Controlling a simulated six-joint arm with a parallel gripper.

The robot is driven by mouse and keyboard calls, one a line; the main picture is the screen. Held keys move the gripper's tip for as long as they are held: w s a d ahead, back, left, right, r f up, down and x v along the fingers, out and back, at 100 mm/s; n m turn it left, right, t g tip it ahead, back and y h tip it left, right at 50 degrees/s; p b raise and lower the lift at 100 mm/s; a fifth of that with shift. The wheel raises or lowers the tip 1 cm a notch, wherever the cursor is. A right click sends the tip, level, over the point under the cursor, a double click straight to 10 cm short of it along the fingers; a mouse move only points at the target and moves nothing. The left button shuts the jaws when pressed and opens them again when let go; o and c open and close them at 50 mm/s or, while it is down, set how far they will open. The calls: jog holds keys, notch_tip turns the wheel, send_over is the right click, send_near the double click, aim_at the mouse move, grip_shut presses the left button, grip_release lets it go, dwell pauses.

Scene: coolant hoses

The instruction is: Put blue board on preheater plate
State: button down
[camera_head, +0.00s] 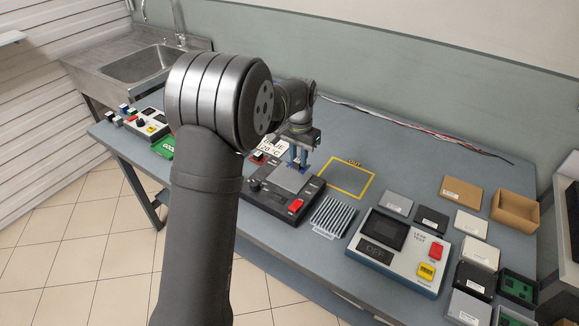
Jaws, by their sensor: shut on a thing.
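My gripper (299,163) is above the back part of the dark preheater (257,201), fingers pointing down. It is shut on the blue board (298,174), which shows only as a narrow blue area at the fingertips. The preheater plate (287,182) is a grey square on top of the unit, just in front of the board in the picture. Whether the board touches the plate or hangs a little above it cannot be told. My arm hides part of the unit's left side.
A yellow outlined square (371,187) on the bench (420,160) is empty. A finned rack (333,216) and a leak tester (398,251) stand to the right. Several boxes, with an open carton (515,211), fill the right end. A green board (163,148) lies far left.

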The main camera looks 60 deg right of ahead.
jog(key=w, duration=0.1)
jog(key=w+f, duration=0.2)
jog(key=shift+w+d, duration=0.2)
jog(key=shift+d, duration=0.1)
jog(key=shift+f, duration=2.05)
jog(key=shift+f, duration=0.2)
jog(key=c, duration=1.3)
grip_release()
jog(key=shift+o, duration=0.2)
jog(key=shift+r, duration=0.1)
notch_tip(320, 180, up, 12)
